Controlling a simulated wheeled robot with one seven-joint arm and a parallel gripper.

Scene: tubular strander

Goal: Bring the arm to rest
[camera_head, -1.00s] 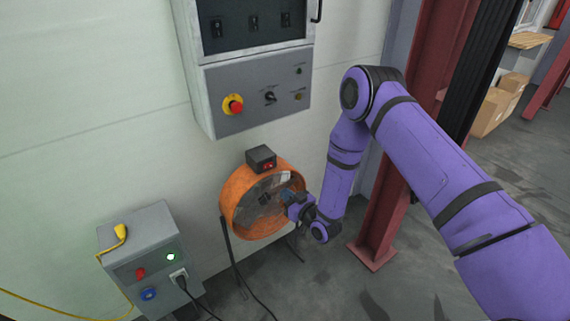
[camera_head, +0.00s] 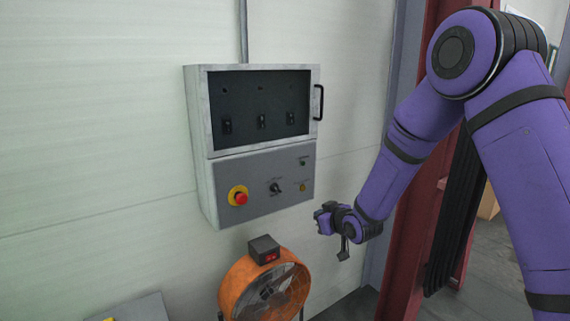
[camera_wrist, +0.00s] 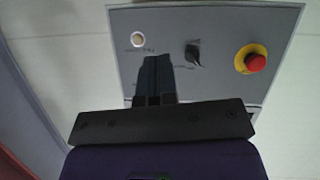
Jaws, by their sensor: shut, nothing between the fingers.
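My purple arm reaches in from the right in the head view, bent at a high elbow. My gripper (camera_head: 321,217) is near the lower right corner of the grey control panel (camera_head: 225,170) on the wall. In the wrist view the dark fingers (camera_wrist: 154,72) are together and empty. They overlap the panel face (camera_wrist: 225,20) in that view, pointing towards it. I cannot tell the exact gap between the fingertips and the panel.
The panel carries a red stop button (camera_head: 240,198) on yellow and a black knob (camera_head: 275,188). An orange fan (camera_head: 236,284) stands below my gripper. A dark red column (camera_head: 407,250) is behind my arm. A grey box top (camera_head: 145,308) shows at the bottom left.

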